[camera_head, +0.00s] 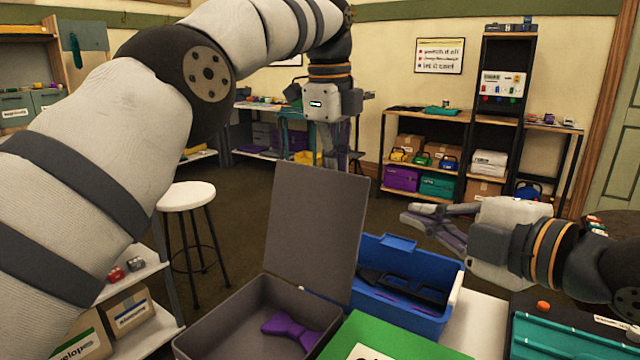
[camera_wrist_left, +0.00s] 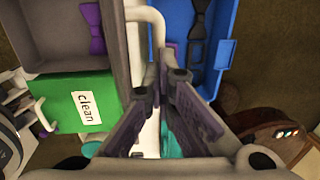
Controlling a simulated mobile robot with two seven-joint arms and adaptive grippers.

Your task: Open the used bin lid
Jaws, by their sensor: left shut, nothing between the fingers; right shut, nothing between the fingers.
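A grey bin (camera_head: 215,333) stands at the front with its hinged grey lid (camera_head: 315,225) raised nearly upright. A purple bow tie (camera_head: 290,330) lies inside; it also shows in the left wrist view (camera_wrist_left: 97,28). No "used" label is readable on this bin. A green box (camera_head: 385,340) beside it carries a label that reads "clean" in the left wrist view. My left gripper (camera_head: 335,150) is shut and empty beyond the lid's top edge, which hides its tips; its fingers also show in the left wrist view (camera_wrist_left: 176,78).
A blue bin (camera_head: 400,312) with dark bow ties stands behind the green box. A teal tray (camera_head: 560,345) lies at the right. A white stool (camera_head: 187,197) stands on the floor at left. Shelves with boxes (camera_head: 400,180) line the back wall. The floor between is open.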

